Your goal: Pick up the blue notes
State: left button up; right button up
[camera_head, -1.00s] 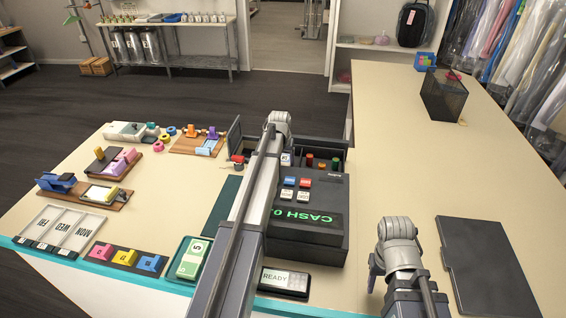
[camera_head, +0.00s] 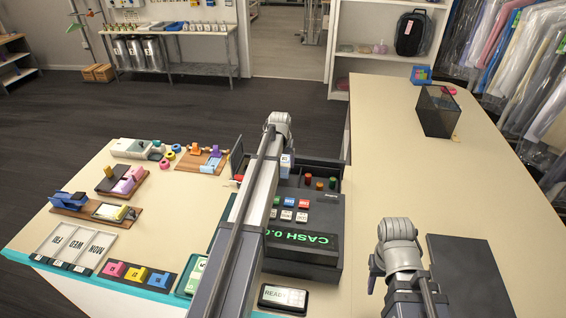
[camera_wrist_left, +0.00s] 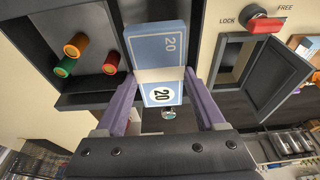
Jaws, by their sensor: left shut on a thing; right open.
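The blue notes are a flat light-blue bundle marked 20 (camera_wrist_left: 158,45), seen between my left gripper's fingers (camera_wrist_left: 163,95) in the left wrist view. The left gripper is shut on them. In the head view a small part of the blue notes (camera_head: 286,166) shows beside the end of my left arm, at the back of the black cash register (camera_head: 310,205). The left fingers are mostly hidden there by the arm. My right gripper (camera_head: 374,267) is open at the lower right, mostly hidden behind its own wrist, apart from the notes.
The open register drawer (camera_wrist_left: 82,95) holds green, orange and red rolls. A red lock lever (camera_wrist_left: 264,26) is near a small open door (camera_wrist_left: 264,75). Green notes lie in a tray (camera_head: 186,282). A mesh bin (camera_head: 437,112) stands on the right counter, which is largely clear.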

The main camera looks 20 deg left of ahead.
aim_at(283, 165)
pick_arm(q)
jog(key=shift+r+p, duration=2.4)
jog(key=shift+r, duration=0.1)
